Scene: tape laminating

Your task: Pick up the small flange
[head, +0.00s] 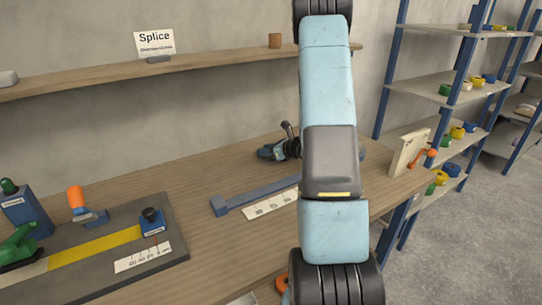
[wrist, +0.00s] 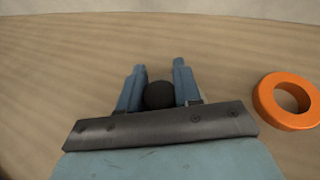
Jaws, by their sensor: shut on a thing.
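The small flange (wrist: 159,95) shows in the wrist view as a dark, round piece between the two blue fingers of my gripper (wrist: 160,78). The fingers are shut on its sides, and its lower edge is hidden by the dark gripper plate. Wood grain fills the view behind it; I cannot tell whether the piece touches the wood. In the head view my arm stands across the middle, and I cannot make out the fingers or the flange there.
An orange ring (wrist: 288,101) lies right of my gripper. A wooden bench (head: 215,180) carries a dark mat (head: 172,212) at left, a blue bar (head: 255,194) and a blue-black tool (head: 275,151). A shelf (head: 200,66) runs above; racks (head: 470,90) stand at right.

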